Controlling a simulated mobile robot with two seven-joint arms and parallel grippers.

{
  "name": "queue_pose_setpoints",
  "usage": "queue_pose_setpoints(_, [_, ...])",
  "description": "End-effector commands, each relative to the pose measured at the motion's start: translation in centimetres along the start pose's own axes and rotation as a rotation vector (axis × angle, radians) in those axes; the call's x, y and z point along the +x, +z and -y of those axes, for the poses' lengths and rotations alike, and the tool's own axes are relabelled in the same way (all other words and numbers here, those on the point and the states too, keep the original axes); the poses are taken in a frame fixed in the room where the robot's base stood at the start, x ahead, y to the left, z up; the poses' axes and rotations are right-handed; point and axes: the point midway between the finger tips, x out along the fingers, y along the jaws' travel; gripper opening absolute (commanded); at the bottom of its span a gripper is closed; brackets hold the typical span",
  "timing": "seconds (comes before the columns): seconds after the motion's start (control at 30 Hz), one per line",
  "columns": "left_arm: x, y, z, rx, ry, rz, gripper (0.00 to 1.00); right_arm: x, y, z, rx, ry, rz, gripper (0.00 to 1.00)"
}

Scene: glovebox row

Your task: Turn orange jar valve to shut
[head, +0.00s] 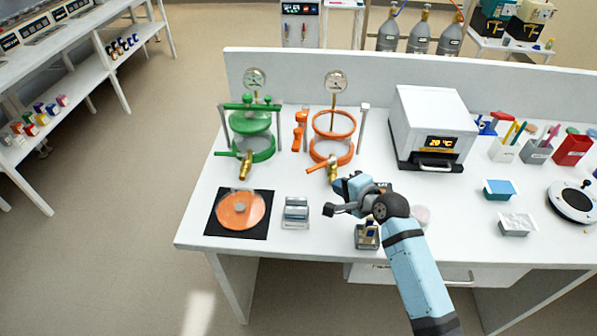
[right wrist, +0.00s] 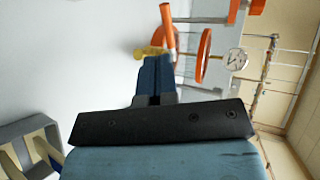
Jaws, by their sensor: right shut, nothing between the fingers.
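The orange jar (head: 346,153) stands near the back of the bench, with an open orange ring at its top and a gauge (head: 336,82) behind it. Its brass valve (head: 332,172) sticks out at the front with an orange handle (head: 317,167) angled to the left. My right gripper (head: 339,186) is shut and empty, just in front of the valve. In the right wrist view its blue fingers (right wrist: 152,62) point at the brass valve (right wrist: 148,51) and the orange handle (right wrist: 167,28). I cannot tell whether they touch. My left gripper is out of view.
A green jar (head: 250,143) with a similar valve stands left of the orange one. A white oven (head: 430,118) stands to the right. An orange disc (head: 240,210) lies on a black mat at the front left, beside a grey block (head: 296,213).

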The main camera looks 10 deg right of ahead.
Motion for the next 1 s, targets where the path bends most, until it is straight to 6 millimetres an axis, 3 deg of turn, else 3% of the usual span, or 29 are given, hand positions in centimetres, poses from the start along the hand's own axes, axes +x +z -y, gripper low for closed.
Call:
queue_pose_setpoints(0.1, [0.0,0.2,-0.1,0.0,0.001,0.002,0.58,-1.5,-1.2,-0.6,-0.01,-0.032,-0.04,0.0])
queue_pose_setpoints(0.2, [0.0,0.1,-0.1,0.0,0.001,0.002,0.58,-1.4,-1.4,-0.5,-0.012,-0.041,-0.049,0.0])
queue_pose_setpoints(0.7, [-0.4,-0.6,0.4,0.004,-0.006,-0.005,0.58,6.8,-1.7,-0.2,-0.011,-0.038,-0.046,0.0])
queue_pose_setpoints(1.0, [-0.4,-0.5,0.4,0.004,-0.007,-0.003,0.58,8.2,-1.8,-0.2,-0.011,-0.038,-0.046,0.0])
